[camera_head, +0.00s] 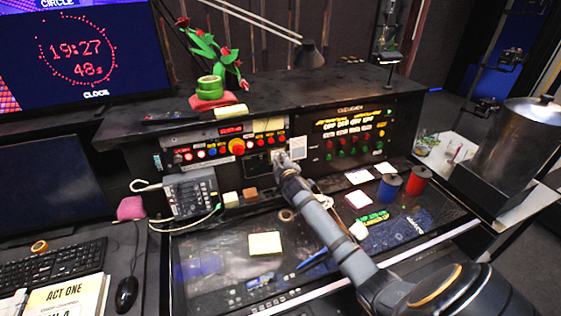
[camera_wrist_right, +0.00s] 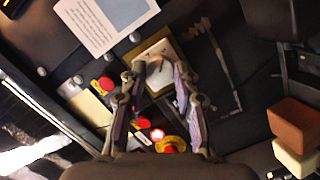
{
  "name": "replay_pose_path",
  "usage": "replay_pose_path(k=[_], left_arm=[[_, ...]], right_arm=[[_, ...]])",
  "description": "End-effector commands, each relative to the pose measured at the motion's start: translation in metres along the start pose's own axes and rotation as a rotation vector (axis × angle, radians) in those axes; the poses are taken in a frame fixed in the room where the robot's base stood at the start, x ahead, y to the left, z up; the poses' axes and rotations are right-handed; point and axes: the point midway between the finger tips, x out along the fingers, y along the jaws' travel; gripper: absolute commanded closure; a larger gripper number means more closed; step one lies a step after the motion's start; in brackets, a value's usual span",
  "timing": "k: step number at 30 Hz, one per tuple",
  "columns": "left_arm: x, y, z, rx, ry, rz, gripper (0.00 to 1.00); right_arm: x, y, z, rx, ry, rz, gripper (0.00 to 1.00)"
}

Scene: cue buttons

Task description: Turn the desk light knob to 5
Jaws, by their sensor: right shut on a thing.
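The desk light knob (camera_wrist_right: 157,66) sits on a pale plate with a brass-coloured edge (camera_wrist_right: 133,42) in the right wrist view. My right gripper (camera_wrist_right: 159,72) has its fingers on both sides of the knob and is shut on it. In the head view my right gripper (camera_head: 281,158) reaches the front of the black console, right of the red and yellow button, and hides the knob. The number the knob points to is too small and covered to read. The desk lamp (camera_head: 308,55) stands above the console. My left gripper is not in view.
A printed card (camera_wrist_right: 108,20) is beside the knob plate. A row of coloured buttons (camera_head: 212,152) lies left of the gripper, and a panel of red and green buttons (camera_head: 352,140) lies right. Below are small blocks (camera_head: 250,194), a blue spool (camera_head: 389,187) and a red spool (camera_head: 418,179).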

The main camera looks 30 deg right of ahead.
Motion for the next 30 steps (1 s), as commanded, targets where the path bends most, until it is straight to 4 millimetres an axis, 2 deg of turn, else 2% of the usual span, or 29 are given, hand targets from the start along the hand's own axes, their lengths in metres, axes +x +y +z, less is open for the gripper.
replay_pose_path(k=[12,13,18,26,30], left_arm=[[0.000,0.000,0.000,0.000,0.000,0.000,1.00],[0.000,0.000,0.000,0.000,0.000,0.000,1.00],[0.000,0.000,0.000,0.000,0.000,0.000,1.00],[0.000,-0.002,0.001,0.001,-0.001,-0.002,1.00],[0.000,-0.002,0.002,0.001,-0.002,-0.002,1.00]], right_arm=[[0.000,-0.002,0.001,0.009,-0.003,-0.004,1.00],[0.000,-0.002,0.001,0.009,-0.003,-0.004,0.68],[0.000,-0.001,0.001,0.008,-0.002,-0.003,0.47],[0.000,-0.001,0.000,0.007,-0.001,-0.002,0.47],[-0.011,-0.001,0.001,0.004,-0.001,-0.002,0.47]])
